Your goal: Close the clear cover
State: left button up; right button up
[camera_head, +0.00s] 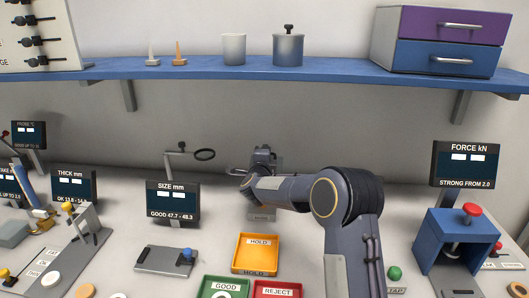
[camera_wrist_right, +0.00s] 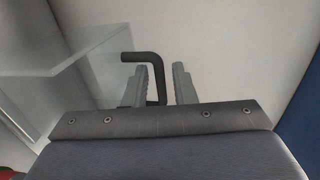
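The clear cover (camera_wrist_right: 45,75) shows as a see-through, glass-like panel at the left of the right wrist view. A dark bent bar handle (camera_wrist_right: 140,56) stands beside it, and its right leg drops between my right fingers. My right gripper (camera_wrist_right: 157,78) is open, with a finger on each side of that leg and a gap on the right side. Whether the left finger touches the bar I cannot tell. In the head view my right arm reaches to the back middle of the table and hides most of the cover. My left gripper is not in view.
A blue shelf (camera_head: 330,68) with drawers (camera_head: 445,58) and pots hangs above. On the table are the size display (camera_head: 172,203), the orange HOLD tray (camera_head: 256,238), the green GOOD tray (camera_head: 210,282), the red REJECT tray (camera_head: 278,284) and a blue force press (camera_head: 462,228).

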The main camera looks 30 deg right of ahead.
jog(key=shift+w+d, duration=0.2)
jog(key=shift+w, duration=0.05)
grip_shut()
